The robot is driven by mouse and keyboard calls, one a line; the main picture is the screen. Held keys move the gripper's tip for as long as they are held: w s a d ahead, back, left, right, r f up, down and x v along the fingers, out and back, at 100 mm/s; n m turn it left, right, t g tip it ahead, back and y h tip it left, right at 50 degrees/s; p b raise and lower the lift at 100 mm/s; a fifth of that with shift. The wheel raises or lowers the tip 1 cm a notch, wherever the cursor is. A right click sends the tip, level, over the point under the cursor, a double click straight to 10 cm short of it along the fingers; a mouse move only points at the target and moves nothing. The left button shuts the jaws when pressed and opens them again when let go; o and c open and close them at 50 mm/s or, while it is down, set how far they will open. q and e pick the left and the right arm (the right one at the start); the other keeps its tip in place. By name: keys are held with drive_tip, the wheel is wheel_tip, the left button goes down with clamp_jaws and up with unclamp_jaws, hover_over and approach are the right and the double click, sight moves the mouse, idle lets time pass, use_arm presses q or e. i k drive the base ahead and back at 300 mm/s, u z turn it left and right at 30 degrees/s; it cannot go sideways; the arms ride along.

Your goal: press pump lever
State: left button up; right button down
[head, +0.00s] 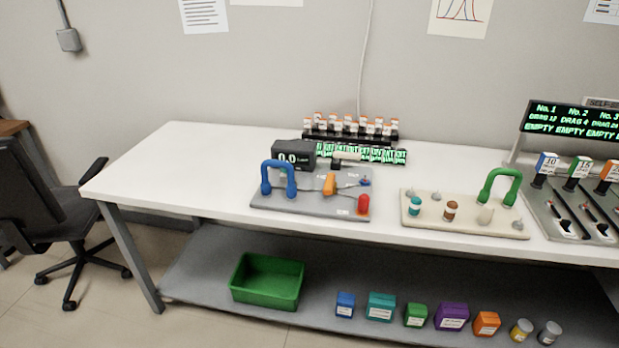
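A grey device board (315,207) lies on the white table left of centre. It carries a blue arched handle (279,178), a black display box (295,158) that seems to read 0.0, an upright orange part (329,184) and a red cylindrical part (363,204) at its front right corner. I cannot tell which of these parts is the pump lever. Neither of my grippers is in view, and nothing touches the board.
A beige tray (425,222) with a green handle (499,186) and small pieces sits right of the board. A black rack (350,135) of orange-capped vials stands behind. A lever station (570,208) is far right. A green bin (267,281) is on the lower shelf.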

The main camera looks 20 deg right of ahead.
sight(347, 158)
drive_tip(key=k, duration=0.5)
drive_tip(key=z, duration=1.5)
drive_tip(key=i, duration=0.95)
drive_tip(key=u, duration=1.7)
